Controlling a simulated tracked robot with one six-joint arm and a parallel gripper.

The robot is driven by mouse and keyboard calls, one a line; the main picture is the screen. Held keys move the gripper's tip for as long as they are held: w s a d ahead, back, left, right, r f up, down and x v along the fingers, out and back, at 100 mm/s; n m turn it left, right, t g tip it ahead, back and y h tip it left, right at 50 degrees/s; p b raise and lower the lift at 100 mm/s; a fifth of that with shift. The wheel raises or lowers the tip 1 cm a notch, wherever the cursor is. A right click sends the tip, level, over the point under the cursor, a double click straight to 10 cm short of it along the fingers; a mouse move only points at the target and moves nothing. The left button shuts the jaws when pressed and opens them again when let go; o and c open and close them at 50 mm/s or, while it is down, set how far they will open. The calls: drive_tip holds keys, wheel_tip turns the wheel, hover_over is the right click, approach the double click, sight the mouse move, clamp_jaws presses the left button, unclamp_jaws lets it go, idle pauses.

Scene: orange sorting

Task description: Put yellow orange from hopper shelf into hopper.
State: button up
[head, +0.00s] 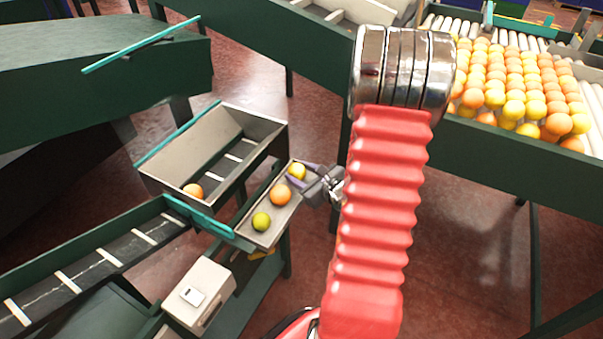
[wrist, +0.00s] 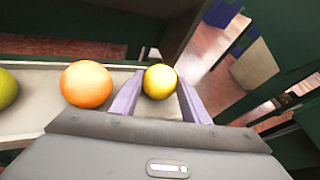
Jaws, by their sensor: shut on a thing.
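My gripper (head: 293,175) is at the far right end of the hopper shelf (head: 258,236), a narrow tray beside the hopper (head: 163,176). It is shut on the yellow orange (head: 297,171). In the wrist view the yellow orange (wrist: 160,82) sits between the two purple fingers (wrist: 158,98). Whether it is lifted off the shelf I cannot tell. An orange-coloured fruit (head: 280,194) lies in the middle of the shelf, and a greenish-yellow fruit (head: 261,221) lies at the near end.
A teal bar (head: 203,220) runs by the hopper's near edge. A conveyor (head: 90,262) leads up from the lower left. A grey box (head: 198,293) stands in front of the shelf. A roller table with many fruits (head: 520,90) is at the upper right.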

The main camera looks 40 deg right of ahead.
drive_tip(key=shift+f, duration=0.2)
drive_tip(key=o, duration=1.1)
drive_tip(key=shift+s, duration=0.1)
